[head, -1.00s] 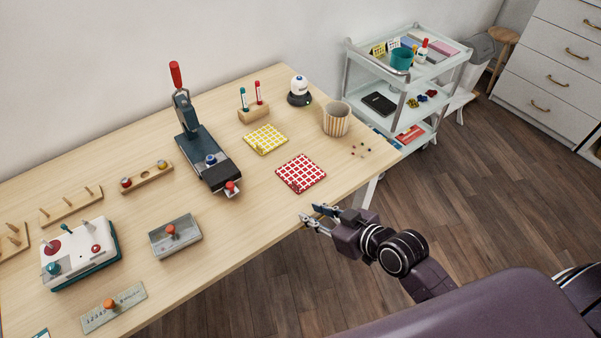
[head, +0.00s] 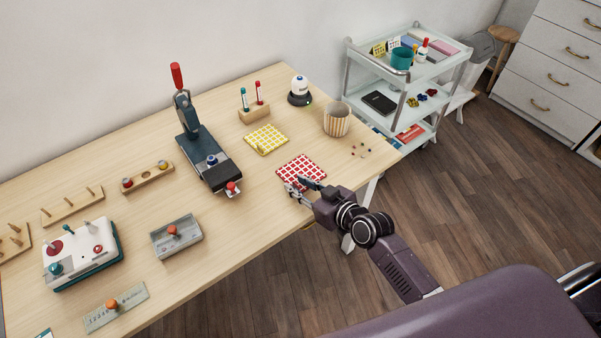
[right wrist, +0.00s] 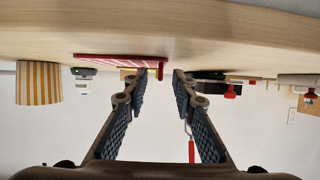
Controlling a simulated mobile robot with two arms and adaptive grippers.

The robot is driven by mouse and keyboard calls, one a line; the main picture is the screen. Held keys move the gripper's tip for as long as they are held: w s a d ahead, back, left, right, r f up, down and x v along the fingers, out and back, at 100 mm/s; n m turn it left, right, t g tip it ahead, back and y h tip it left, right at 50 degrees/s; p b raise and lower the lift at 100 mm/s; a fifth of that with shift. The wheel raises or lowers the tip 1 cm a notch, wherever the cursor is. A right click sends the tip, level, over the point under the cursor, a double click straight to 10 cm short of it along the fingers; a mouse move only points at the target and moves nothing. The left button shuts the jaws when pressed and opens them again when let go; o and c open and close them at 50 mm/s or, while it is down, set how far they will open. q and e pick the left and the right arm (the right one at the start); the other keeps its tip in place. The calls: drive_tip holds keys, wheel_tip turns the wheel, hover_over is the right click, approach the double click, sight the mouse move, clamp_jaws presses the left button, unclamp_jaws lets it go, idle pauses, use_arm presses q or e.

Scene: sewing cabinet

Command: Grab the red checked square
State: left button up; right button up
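The red checked square (head: 299,170) lies flat near the table's front edge in the head view, left of the striped cup. In the right wrist view, where the scene appears upside down, the red checked square (right wrist: 115,59) is seen edge-on just beyond the fingers, towards the left finger. My right gripper (head: 302,187) is at the square's near edge and hides a little of it. Whether a finger touches the square is unclear. My left gripper is not in view.
A yellow checked square (head: 266,139) lies behind the red one. A lever press (head: 207,155) stands to the left. A cart (head: 405,85) stands beyond the table (head: 238,240).

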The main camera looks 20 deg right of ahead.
clamp_jaws()
idle(0.4)
